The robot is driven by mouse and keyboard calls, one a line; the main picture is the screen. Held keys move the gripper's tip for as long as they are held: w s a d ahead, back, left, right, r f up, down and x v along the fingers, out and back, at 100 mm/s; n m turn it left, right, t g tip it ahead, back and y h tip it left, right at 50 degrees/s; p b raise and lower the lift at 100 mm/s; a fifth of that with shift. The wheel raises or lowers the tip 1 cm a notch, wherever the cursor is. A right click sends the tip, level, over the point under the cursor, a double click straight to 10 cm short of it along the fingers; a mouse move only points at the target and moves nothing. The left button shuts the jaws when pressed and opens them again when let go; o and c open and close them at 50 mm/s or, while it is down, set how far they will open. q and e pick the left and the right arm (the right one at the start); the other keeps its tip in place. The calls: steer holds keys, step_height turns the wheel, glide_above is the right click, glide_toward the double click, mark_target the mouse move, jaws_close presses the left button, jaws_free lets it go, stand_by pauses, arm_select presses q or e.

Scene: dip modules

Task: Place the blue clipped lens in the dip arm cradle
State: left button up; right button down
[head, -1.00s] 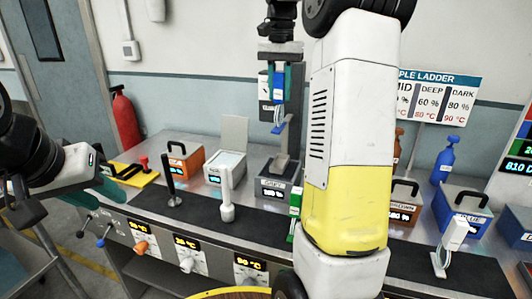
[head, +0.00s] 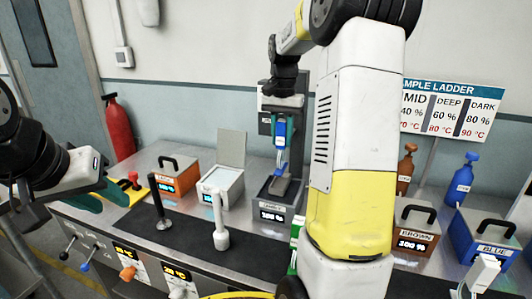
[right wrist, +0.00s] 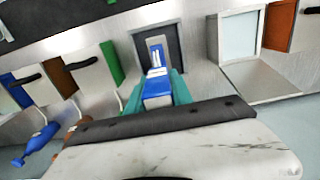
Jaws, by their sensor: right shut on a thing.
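My right gripper (head: 281,118) is shut on the blue clipped lens (head: 281,132), which hangs clip up with its pale lower part downward. The blue clip also shows between teal fingers in the right wrist view (right wrist: 157,92). The dip arm cradle (head: 281,168) is a small blue piece on the grey post behind the grey tank. The lens is just above it; I cannot tell whether they touch. My left gripper (head: 104,196) is at the far left, away from the lens, with its teal fingers apart and empty.
The grey tank (head: 271,214) stands below the post. An open-lidded box (head: 224,183) and an orange box (head: 170,183) stand to its left. A white upright handle (head: 220,224) and a black one (head: 161,213) rise in front. Brown (head: 408,236) and blue (head: 480,245) boxes stand right.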

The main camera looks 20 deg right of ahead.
mark_target(282, 153)
steer(key=shift+f, duration=2.8)
steer(key=shift+f, duration=0.15)
steer(key=c, duration=1.1)
jaws_free()
